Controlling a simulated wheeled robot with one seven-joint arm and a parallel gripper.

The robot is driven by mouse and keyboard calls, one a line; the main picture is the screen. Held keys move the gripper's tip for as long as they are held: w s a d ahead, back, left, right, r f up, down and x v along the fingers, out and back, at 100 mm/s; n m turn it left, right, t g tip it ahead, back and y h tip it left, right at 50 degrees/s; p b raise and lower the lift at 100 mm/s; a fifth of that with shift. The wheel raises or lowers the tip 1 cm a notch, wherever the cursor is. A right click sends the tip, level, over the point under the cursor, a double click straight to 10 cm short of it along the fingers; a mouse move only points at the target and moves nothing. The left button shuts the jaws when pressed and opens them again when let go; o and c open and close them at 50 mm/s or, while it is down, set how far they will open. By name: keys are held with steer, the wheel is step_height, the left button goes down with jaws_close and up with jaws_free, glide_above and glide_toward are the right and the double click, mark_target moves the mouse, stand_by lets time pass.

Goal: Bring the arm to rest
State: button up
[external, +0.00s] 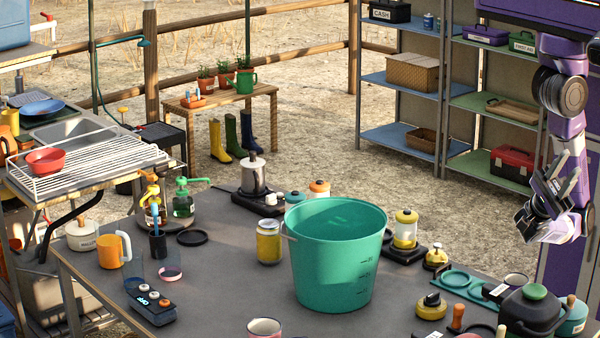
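My arm hangs down at the right edge of the external view, in purple and grey. My gripper (535,222) is at its lower end, held in the air to the right of the grey table (225,280) and apart from everything on it. It is seen at an angle and small, so I cannot tell whether its fingers are open or shut. No object shows in it.
A large teal bucket (335,260) stands mid-table. A dark kettle (532,310) with a green knob stands at the table's right, below my gripper. Shelves (415,85) with boxes and a red toolbox (513,164) stand behind. Open ground (310,135) lies between.

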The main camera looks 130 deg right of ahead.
steer(key=s+d+f+m+g+h, duration=0.1)
steer(key=s+d+f+m+h, duration=0.4)
steer(key=d+f+m+h, duration=0.1)
steer(key=s+d+f+m+g+h+p, duration=0.1)
steer(key=s+d+f+m+h, duration=0.4)
steer(key=f+m+h, duration=0.4)
steer(key=s+d+f+m+h+p, duration=0.1)
steer(key=s+d+f+m+h, duration=0.4)
steer(key=d+f+m+h, duration=0.2)
step_height(320, 180, down, 3)
steer(key=shift+s+d+r+m+g+h, duration=0.1)
steer(key=shift+s+d+m+g+h, duration=0.25)
steer(key=shift+m, duration=0.75)
steer(key=shift+o, duration=0.2)
steer(key=shift+w+a, duration=0.1)
